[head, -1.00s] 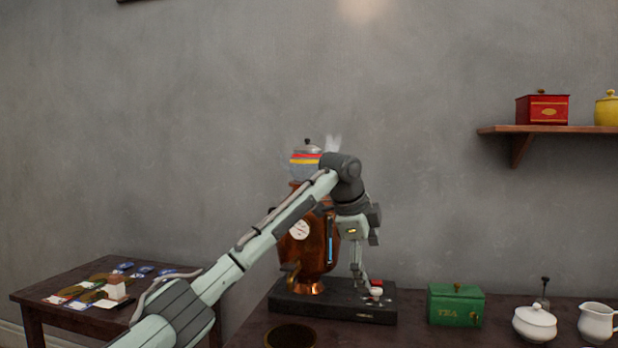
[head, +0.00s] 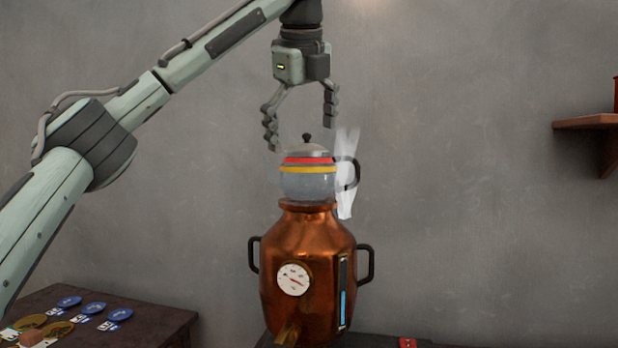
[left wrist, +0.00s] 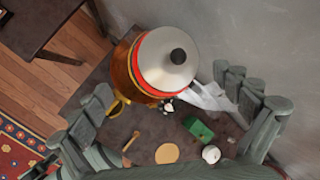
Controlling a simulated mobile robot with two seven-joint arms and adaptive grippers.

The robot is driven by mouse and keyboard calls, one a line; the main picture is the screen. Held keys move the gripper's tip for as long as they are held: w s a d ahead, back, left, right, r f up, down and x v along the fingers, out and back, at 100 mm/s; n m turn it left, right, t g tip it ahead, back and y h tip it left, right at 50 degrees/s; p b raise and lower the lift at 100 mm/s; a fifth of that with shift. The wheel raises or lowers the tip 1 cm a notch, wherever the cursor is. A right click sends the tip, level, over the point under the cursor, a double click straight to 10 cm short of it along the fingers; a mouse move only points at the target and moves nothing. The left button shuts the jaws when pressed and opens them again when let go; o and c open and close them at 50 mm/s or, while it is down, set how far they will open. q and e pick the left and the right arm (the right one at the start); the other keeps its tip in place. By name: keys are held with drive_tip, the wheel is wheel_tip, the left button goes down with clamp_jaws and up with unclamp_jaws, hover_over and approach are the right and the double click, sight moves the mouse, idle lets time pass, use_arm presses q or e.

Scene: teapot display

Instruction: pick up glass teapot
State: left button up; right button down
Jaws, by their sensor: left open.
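The glass teapot (head: 309,184) stands upright on top of the copper samovar (head: 308,240). It has a clear body with red and yellow bands, a grey lid with a dark knob, and a dark handle on its right. My left gripper (head: 300,136) is open and empty, pointing down just above the teapot, its fingers to either side of the knob in the head view. In the left wrist view the teapot's lid (left wrist: 167,61) shows from above, beyond the open fingers of my left gripper (left wrist: 170,115). My right gripper is not in view.
The samovar has dark side handles and a dial. A side table (head: 150,325) with blue dishes stands at the lower left. A wall shelf (head: 588,122) is at the right. A green box (left wrist: 198,128) sits below.

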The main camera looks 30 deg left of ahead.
sight(306, 168)
use_arm(q)
drive_tip(key=x, duration=0.7)
drive_tip(key=shift+d+f, duration=0.2)
drive_tip(key=shift+f, duration=0.1)
drive_tip(key=shift+c, duration=0.5)
drive_tip(key=shift+r, duration=0.1)
drive_tip(key=c, duration=1.2)
